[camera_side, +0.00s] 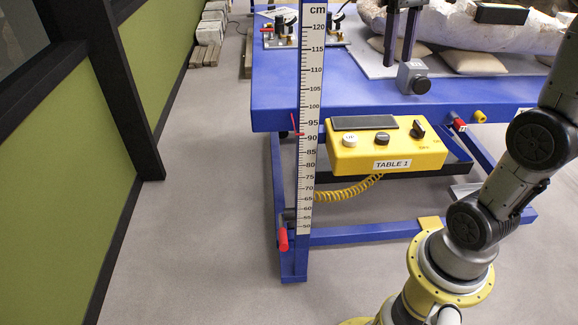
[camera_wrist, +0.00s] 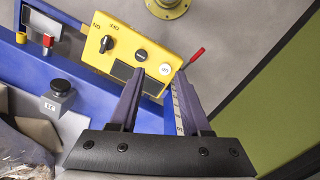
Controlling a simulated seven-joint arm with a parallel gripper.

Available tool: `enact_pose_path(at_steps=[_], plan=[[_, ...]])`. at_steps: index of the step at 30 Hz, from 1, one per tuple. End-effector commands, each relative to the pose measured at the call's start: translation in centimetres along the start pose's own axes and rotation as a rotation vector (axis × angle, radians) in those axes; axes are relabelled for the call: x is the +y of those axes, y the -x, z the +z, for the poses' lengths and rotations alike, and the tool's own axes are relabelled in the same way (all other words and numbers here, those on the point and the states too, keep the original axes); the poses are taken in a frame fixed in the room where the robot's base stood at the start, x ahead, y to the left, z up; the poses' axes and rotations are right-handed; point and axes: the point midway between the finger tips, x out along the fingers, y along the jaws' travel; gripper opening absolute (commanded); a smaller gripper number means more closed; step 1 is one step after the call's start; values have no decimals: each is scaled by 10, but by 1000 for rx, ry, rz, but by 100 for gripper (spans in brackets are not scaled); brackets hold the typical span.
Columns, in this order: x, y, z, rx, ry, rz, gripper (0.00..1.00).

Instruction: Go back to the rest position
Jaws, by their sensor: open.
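My gripper (camera_side: 399,62) hangs into the top of the side view, its two dark fingers pointing down above the blue table (camera_side: 275,100). In the wrist view my gripper (camera_wrist: 160,73) shows its fingers spread apart with nothing between them. The fingers overlap the yellow control box (camera_wrist: 105,50) in that picture; I cannot tell the gap in depth. The same control box (camera_side: 345,160), labelled TABLE 1, is fixed at the table's front edge in the side view. No marker of a rest position shows.
A ruled height scale (camera_side: 311,100) stands upright at the table's front left. A grey block with a black knob (camera_side: 411,77) sits near the fingers. A large pale fossil block (camera_side: 455,32) lies on cushions behind. The floor (camera_side: 190,220) left of the table is clear.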

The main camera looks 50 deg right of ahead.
Motion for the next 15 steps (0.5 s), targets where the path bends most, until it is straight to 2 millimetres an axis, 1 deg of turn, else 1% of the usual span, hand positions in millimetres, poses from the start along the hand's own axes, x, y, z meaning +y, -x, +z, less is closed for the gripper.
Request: enact_pose_path(at_steps=[1, 4, 6, 8, 9, 11, 12, 15], plan=[[-16, 1, 18, 46, 51, 4, 48], [-39, -6, 48, 135, 136, 3, 48], [-52, -15, 68, 198, 193, -3, 48], [-61, -25, 85, 254, 241, -12, 48], [-66, -34, 96, 291, 271, -19, 48], [-71, -49, 111, 348, 312, -33, 48], [-74, -59, 119, 381, 334, -43, 48], [-78, -85, 131, 450, 365, -66, 48]])
